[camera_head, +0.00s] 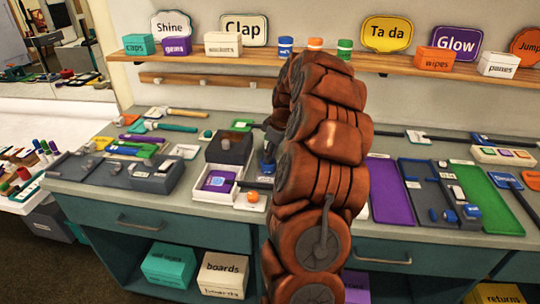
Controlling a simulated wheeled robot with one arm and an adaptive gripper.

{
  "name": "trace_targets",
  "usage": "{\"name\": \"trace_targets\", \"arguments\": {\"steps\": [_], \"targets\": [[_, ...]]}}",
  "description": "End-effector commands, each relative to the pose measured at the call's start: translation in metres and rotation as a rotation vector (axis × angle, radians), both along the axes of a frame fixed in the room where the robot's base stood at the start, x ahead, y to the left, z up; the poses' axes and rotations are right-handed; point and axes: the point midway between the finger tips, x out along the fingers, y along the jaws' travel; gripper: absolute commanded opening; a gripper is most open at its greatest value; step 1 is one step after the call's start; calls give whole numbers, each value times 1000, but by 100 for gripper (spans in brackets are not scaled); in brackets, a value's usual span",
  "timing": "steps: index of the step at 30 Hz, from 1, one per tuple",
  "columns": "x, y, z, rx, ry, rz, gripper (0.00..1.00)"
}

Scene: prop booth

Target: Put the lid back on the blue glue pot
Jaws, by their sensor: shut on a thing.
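My brown, segmented arm rises through the middle of the head view and covers part of the counter behind it. My gripper cannot be made out; it seems hidden behind the arm, and anything in it is hidden too. A small dark-blue object (267,165) stands on the counter at the arm's left edge, partly covered. It may be the blue glue pot, but I cannot tell whether it is open. A blue-banded pot (285,47) with a white label stands on the wall shelf. I cannot pick out a loose blue lid.
The counter (225,225) holds a dark open box (229,148), a white tray (216,183) with a purple item, and a small orange piece (253,196). Grey tool holders (140,172) lie left. Purple (390,192) and green (490,200) mats lie right. A wall shelf (190,58) runs above.

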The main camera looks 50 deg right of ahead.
Motion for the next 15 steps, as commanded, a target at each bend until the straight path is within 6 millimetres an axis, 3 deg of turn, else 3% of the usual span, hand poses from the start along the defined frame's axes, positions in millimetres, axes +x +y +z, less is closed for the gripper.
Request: {"name": "trace_targets", "arguments": {"steps": [14, 15], "targets": [[0, 0, 0, 1, 0, 0, 0], [0, 0, 0, 1, 0, 0, 19]]}}
